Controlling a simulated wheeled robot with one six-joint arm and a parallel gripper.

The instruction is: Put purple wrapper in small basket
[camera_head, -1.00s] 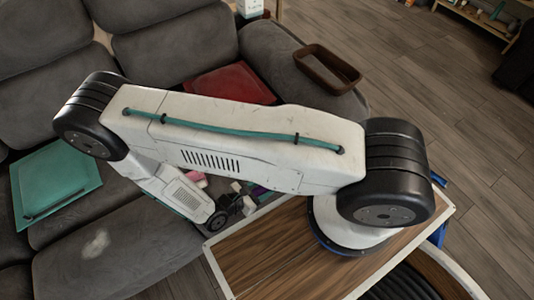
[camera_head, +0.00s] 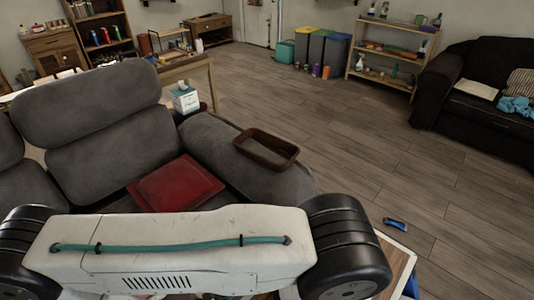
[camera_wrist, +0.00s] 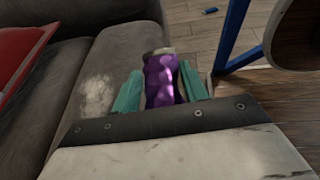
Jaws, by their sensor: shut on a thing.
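The purple wrapper (camera_wrist: 164,84), shiny and crumpled, is between the two teal fingers of my gripper (camera_wrist: 160,70) in the wrist view. My gripper is shut on it, above the grey sofa. The small basket (camera_head: 262,161), brown and rectangular with an open top, rests on the sofa's right arm in the head view. The wrapper and my gripper are hidden in the head view, where my arm crosses the bottom. I do not see the basket clearly in the wrist view.
A red folder-like item (camera_head: 176,184) lies on the sofa seat, left of the basket. A white-and-teal box (camera_head: 184,99) stands behind the sofa arm. A wood-topped table's edge (camera_head: 396,262) is at lower right. Open floor (camera_head: 400,160) lies right of the sofa.

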